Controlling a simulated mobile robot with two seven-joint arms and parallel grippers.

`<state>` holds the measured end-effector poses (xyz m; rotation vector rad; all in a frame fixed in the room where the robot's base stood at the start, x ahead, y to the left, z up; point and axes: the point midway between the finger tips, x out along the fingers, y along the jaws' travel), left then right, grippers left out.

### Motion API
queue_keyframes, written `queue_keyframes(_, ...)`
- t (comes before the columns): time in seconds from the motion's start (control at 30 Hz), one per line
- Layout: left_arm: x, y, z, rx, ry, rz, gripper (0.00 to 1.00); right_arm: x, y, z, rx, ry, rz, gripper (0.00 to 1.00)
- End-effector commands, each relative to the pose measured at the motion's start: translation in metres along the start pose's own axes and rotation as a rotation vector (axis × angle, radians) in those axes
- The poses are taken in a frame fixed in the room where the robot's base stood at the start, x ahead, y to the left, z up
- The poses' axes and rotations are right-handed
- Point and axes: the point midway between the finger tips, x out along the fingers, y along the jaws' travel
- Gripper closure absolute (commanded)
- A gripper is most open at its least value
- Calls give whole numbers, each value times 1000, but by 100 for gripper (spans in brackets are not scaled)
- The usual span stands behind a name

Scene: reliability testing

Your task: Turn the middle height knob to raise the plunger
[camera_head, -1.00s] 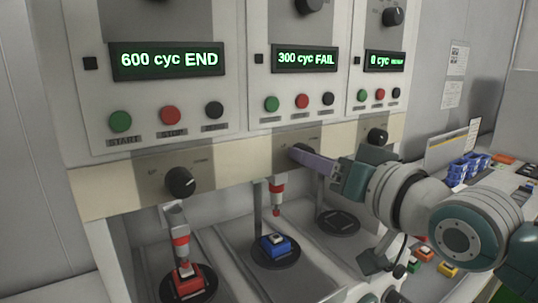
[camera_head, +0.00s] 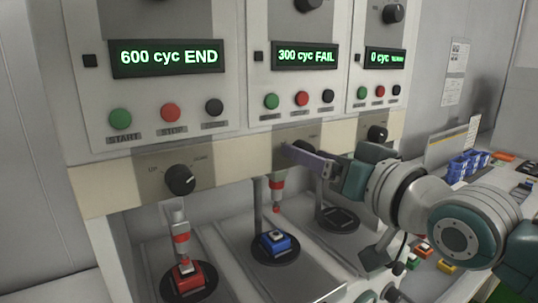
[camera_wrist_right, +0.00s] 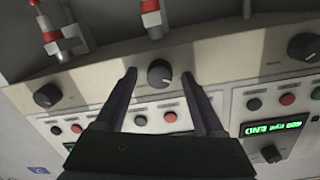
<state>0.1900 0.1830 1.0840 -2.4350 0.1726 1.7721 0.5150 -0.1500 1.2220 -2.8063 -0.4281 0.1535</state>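The middle height knob (camera_wrist_right: 160,73) is a round black dial on the beige strip. My right gripper (camera_wrist_right: 160,76) is open in the wrist view, with one dark finger on each side of this knob and a visible gap at both sides. In the head view my right gripper (camera_head: 290,152) reaches in from the right and partly hides the knob. The middle plunger (camera_head: 277,185), with a red band and red tip, hangs above a blue switch (camera_head: 273,243), with a gap between them. It also shows at the top of the wrist view (camera_wrist_right: 150,12). My left gripper is not in view.
The left knob (camera_head: 181,180) and right knob (camera_head: 377,133) sit on the same strip. The left plunger (camera_head: 181,240) is over a red switch (camera_head: 188,277). Displays and coloured buttons are above. Blue bins (camera_head: 468,164) stand at the right.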

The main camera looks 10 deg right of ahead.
Motion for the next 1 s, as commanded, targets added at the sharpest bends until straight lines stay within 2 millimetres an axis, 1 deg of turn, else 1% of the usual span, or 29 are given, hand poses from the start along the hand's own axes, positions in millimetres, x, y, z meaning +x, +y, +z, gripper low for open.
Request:
queue_keyframes(0.2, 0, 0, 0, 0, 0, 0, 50, -1, 0, 0, 1, -1, 0, 30)
queue_keyframes(0.33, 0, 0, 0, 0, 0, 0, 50, -9, 0, 2, 1, -3, 1, 30)
queue_keyframes(0.47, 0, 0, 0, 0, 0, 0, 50, -29, 0, 2, 0, -4, 0, 30)
queue_keyframes(0.7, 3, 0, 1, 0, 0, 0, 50, -74, 0, 2, -1, -4, 1, 30)
queue_keyframes(0.83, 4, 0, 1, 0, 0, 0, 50, -90, 1, 2, 0, -3, 1, 30)
queue_keyframes(1.0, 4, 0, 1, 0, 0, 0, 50, -99, 0, 0, 0, -1, 0, 30)
